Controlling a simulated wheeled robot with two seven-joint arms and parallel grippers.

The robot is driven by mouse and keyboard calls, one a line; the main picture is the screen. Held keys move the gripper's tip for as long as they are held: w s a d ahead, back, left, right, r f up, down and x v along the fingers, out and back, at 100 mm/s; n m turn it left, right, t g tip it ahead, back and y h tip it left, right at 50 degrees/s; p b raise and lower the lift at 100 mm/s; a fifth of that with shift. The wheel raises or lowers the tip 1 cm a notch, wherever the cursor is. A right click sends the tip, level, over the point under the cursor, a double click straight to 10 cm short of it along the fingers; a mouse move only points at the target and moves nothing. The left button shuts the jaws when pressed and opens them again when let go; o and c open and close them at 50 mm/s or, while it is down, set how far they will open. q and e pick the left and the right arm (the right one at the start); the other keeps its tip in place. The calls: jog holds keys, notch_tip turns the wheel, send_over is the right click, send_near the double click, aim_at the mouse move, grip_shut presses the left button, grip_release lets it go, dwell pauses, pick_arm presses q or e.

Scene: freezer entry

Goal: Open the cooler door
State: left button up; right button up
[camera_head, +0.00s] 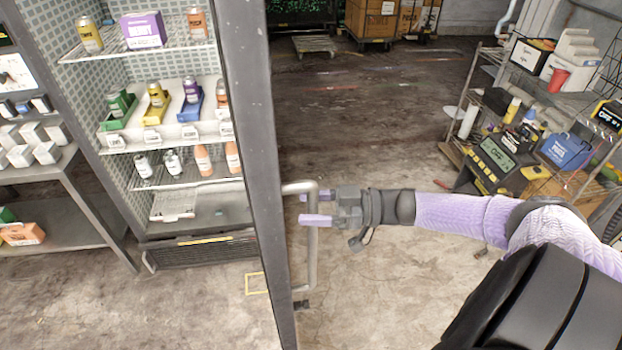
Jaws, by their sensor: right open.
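The cooler stands at the left with lit shelves (135,52) of cans, bottles and boxes in plain view. Its grey door (262,150) shows nearly edge-on as a tall narrow panel, standing out from the cooler front toward me. A pale metal bar handle (313,262) is on the door's right side. My right gripper (311,209) comes from the right and is open at the upper part of the handle. One finger passes in front of the bar and the other seems to be behind it. Whether the fingers touch the bar cannot be told. My left gripper is not in view.
A shelf unit (55,165) with white boxes stands left of the cooler. A cluttered wire rack (455,145) with a blue toolbox (567,150) is at the right. Cardboard boxes (372,20) stand at the back. The floor (375,110) between is mostly clear.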

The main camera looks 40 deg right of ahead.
jog(key=v, duration=0.9)
jog(key=shift+s+d+b, duration=0.2)
jog(key=shift+d+b, duration=0.05)
jog(key=shift+b, duration=0.2)
jog(key=shift+f, duration=0.15)
